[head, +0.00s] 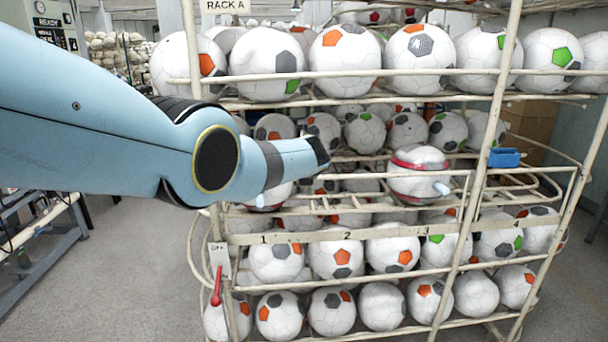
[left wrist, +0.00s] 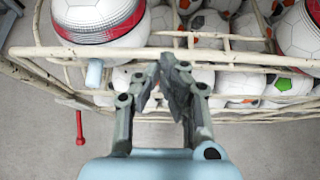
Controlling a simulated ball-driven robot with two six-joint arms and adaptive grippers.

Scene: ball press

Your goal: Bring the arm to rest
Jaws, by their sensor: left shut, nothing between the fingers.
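My left arm (head: 95,120) is light blue and reaches in from the left in the head view, in front of the ball rack (head: 343,235). Its wrist end is near the middle of the rack, and the fingers cannot be made out there. In the left wrist view my left gripper (left wrist: 172,68) has its fingers together with nothing between them. The fingertips are over the cream rack bars (left wrist: 150,52) in that view; whether they touch is unclear. My right gripper is in neither view.
A red-banded ball (head: 418,172) sits on the rack's middle shelf, right of my wrist. Another red-banded ball (head: 268,197) is partly behind my arm. A red lever (head: 216,287) hangs at the rack's left post. A blue block (head: 505,158) is at right.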

